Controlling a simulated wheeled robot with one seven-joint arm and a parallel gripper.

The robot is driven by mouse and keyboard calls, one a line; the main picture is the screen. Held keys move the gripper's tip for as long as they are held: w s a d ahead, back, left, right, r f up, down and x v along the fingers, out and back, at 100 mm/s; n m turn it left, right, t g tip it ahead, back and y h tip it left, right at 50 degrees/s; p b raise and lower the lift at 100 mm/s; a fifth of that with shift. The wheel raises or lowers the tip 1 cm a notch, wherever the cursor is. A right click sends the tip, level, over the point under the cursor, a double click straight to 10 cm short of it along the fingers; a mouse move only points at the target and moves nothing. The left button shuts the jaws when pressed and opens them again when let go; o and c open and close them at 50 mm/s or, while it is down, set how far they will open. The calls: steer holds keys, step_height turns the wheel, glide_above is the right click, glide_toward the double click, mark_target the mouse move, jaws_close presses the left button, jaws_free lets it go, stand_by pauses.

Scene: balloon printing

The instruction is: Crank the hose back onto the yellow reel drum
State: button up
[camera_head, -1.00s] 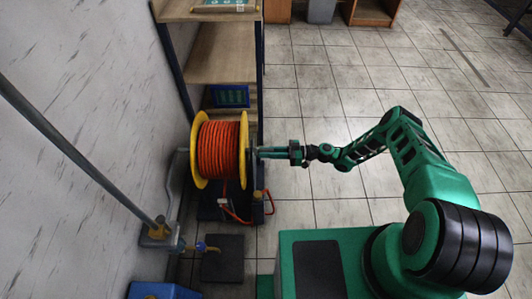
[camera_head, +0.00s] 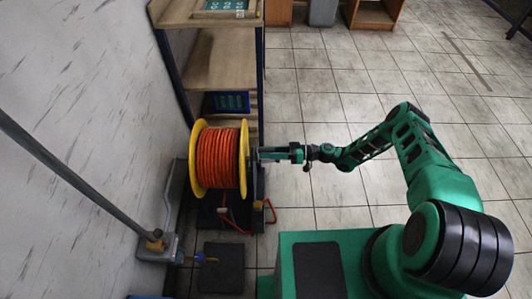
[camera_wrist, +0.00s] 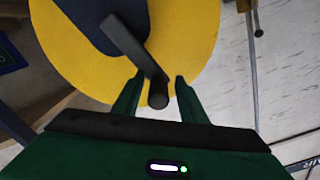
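The yellow reel drum (camera_head: 198,160) stands beside the wall in the head view, wound with orange-red hose (camera_head: 220,158). In the wrist view the yellow drum side (camera_wrist: 195,35) fills the upper middle. A dark crank arm (camera_wrist: 130,45) crosses it and ends in a round handle (camera_wrist: 158,95). My gripper (camera_wrist: 158,80) has its fingers apart on either side of this handle, with gaps visible. In the head view my gripper (camera_head: 262,154) is at the drum's right side; its fingertips are too small to make out.
A wooden shelf (camera_head: 218,60) stands behind the reel. A grey pipe (camera_head: 75,165) slants along the wall to a floor fitting. A dark flat block (camera_head: 221,268) lies in front of the reel. The tiled floor (camera_head: 330,90) to the right is open.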

steer(key=shift+d, duration=0.1)
steer(key=d, duration=1)
steer(key=shift+d, duration=0.35)
steer(key=shift+s, duration=0.1)
steer(key=a+n, duration=0.1)
steer(key=a, duration=0.5)
steer(key=a+n, duration=0.1)
steer(key=a, duration=0.2)
steer(key=shift+w+a+r+n, duration=0.25)
steer(key=shift+w+a+n, duration=0.05)
steer(key=shift+w+a, duration=0.1)
